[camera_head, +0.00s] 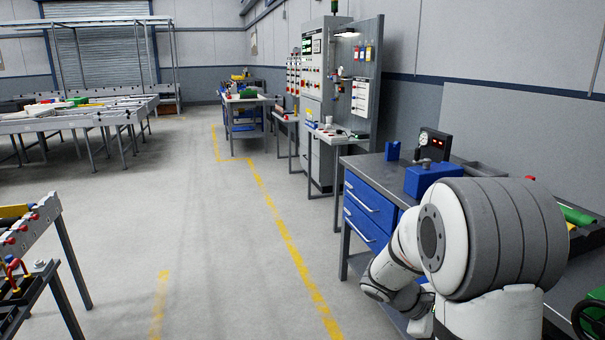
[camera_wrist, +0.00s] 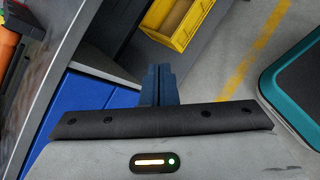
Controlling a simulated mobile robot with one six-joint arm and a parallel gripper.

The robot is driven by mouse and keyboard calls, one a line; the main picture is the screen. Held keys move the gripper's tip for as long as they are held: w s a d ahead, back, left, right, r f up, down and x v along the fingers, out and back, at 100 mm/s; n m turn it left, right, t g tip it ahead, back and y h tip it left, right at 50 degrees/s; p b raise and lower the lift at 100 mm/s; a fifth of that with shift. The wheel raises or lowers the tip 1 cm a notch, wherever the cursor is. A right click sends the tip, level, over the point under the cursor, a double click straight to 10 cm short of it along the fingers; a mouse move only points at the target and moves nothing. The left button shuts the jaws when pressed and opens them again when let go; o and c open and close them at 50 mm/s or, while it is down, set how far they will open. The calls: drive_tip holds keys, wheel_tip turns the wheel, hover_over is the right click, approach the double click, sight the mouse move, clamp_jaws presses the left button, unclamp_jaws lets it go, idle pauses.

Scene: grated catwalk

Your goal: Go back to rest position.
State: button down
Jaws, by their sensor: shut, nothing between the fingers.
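My gripper (camera_wrist: 158,84) shows in the wrist view, with its two dark blue fingers together and nothing between them. It points down past the side of a grey bench with a blue panel (camera_wrist: 78,112) at the left. A yellow crate (camera_wrist: 184,22) lies beyond the fingertips, apart from them. In the head view my white and grey arm is folded at the lower right, in front of the workbench (camera_head: 372,172). The gripper itself cannot be made out there.
The workbench has blue drawers (camera_head: 368,195) and carries a blue box (camera_head: 430,178) and a gauge unit (camera_head: 434,144). A control cabinet (camera_head: 322,80) stands behind it. Conveyor frames (camera_head: 62,124) stand at the left. The floor (camera_head: 190,210) between is clear, with yellow lines.

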drive_tip(key=s+a+r+m+t+y+p, duration=0.4)
drive_tip(key=s+a+r+m+y+p, duration=0.5)
drive_tip(key=s+a+r, duration=0.5)
drive_tip(key=a+r+y, duration=0.1)
drive_tip(key=a+r, duration=0.1)
drive_tip(key=a, duration=0.1)
drive_tip(key=shift+s+t+y, duration=0.2)
drive_tip(key=shift+t+y, duration=0.1)
drive_tip(key=shift+y, duration=0.1)
drive_tip(key=shift+r, duration=0.1)
